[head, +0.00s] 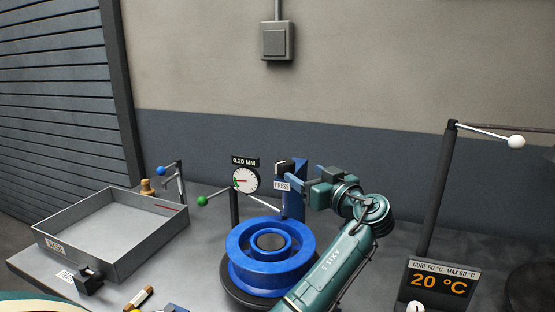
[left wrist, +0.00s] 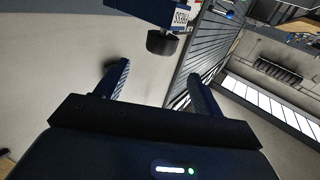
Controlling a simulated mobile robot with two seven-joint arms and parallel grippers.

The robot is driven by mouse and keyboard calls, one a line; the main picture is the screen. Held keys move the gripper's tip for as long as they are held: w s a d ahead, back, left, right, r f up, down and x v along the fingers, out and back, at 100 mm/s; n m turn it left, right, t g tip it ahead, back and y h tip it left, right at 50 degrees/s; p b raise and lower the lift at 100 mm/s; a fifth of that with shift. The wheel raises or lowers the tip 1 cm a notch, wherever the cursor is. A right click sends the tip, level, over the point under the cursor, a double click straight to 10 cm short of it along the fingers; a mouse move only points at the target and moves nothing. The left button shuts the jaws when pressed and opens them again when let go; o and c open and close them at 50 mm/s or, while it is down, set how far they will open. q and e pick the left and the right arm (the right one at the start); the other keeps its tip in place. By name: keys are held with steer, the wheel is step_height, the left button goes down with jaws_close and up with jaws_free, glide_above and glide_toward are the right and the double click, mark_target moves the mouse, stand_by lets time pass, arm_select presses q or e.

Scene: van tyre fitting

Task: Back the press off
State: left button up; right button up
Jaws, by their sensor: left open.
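The press (head: 293,204) is a blue upright with a PRESS label, standing behind the blue wheel rim on the bench. A dark block shows at its top left. In the left wrist view the press (left wrist: 150,10) is at the top edge, its label upside down, with a black round pad (left wrist: 162,43) beyond my fingertips. My left gripper (head: 312,185) is just right of the press in the head view. Its fingers are apart with nothing between them, also in the left wrist view (left wrist: 158,70). I cannot tell whether it touches the press. My right gripper is out of view.
A blue wheel rim (head: 239,268) sits on a dark round base. A dial gauge (head: 245,180) reads 0.20 MM beside a green-knobbed lever (head: 202,201). A grey tray (head: 110,264) stands left. A temperature display (head: 438,284) reads 20 °C; a white-knobbed lever (head: 516,142) is at right.

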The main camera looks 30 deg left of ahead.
mark_target(281, 160)
arm_select(q)
steer(key=p+x, duration=0.2)
steer(key=x, duration=0.9)
steer(key=shift+p, duration=0.35)
steer(key=shift+w+a, duration=0.2)
steer(key=shift+a, duration=0.2)
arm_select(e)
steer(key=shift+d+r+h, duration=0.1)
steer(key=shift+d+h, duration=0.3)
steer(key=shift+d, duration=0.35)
arm_select(q)
steer(key=shift+c, duration=0.6)
